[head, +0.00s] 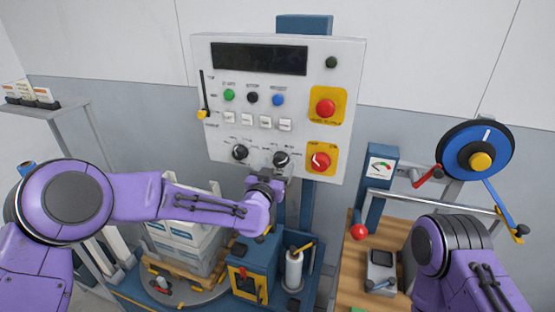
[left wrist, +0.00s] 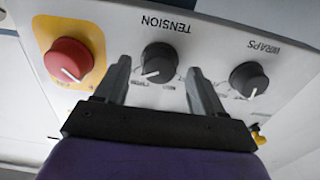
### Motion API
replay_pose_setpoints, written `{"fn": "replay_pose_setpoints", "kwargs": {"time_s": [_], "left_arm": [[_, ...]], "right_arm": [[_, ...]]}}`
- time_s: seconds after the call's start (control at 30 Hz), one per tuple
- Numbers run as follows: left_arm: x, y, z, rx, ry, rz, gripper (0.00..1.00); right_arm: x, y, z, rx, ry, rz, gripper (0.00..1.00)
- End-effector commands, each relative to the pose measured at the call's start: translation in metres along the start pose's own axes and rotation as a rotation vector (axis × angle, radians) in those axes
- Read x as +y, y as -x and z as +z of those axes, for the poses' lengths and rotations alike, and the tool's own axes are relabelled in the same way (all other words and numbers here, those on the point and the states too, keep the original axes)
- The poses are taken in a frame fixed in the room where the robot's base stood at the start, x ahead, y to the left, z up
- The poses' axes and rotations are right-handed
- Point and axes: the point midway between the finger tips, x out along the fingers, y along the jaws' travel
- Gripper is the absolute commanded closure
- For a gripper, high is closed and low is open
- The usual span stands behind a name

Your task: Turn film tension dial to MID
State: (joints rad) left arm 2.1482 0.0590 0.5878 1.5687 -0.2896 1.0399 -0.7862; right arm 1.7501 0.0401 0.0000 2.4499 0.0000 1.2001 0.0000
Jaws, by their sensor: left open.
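The film tension dial, a black knob with a white pointer, is on the light control panel (head: 217,55) in the head view (head: 281,159). In the left wrist view the dial (left wrist: 159,62) sits below the upside-down word TENSION. Its pointer aims to the lower left there; the small position labels are too blurred to read. My left gripper (head: 270,181) is just below the dial in the head view. In the left wrist view its open fingers (left wrist: 159,70) stand on either side of the dial, with gaps; I cannot tell how deep they reach. My right gripper is out of view.
The wraps dial (head: 240,152) is beside the tension dial. A red knob on a yellow plate (head: 319,160) is on its other side, near one finger in the wrist view. A red button (head: 325,108) and small buttons are above. A wrapped load (head: 184,231) stands below.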

Motion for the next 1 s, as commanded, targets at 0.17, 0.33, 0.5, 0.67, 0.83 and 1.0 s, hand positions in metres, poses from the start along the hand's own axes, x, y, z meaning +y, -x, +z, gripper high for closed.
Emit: {"fn": "replay_pose_setpoints", "kwargs": {"time_s": [0.17, 0.33, 0.5, 0.67, 0.83, 1.0], "left_arm": [[0.0005, -0.0135, 0.0004, -0.002, 0.001, 0.001, 0.31], [0.0002, -0.0149, 0.0013, -0.001, 0.0, 0.001, 0.31], [0.0002, -0.0147, 0.0012, -0.001, 0.0, 0.001, 0.61], [0.0001, -0.0145, 0.0012, -0.001, 0.0, 0.001, 0.87], [0.0002, -0.0145, 0.0018, -0.001, 0.012, 0.001, 0.87], [0.0001, -0.0144, 0.003, 0.0, 0.065, 0.001, 0.87]], "right_arm": [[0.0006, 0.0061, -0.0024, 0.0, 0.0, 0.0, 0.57], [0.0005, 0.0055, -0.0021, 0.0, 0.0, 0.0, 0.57], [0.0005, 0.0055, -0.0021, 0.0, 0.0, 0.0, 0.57], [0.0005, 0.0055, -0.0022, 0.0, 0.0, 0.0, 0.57], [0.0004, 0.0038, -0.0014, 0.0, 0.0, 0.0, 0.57], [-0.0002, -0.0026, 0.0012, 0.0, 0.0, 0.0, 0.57]]}}
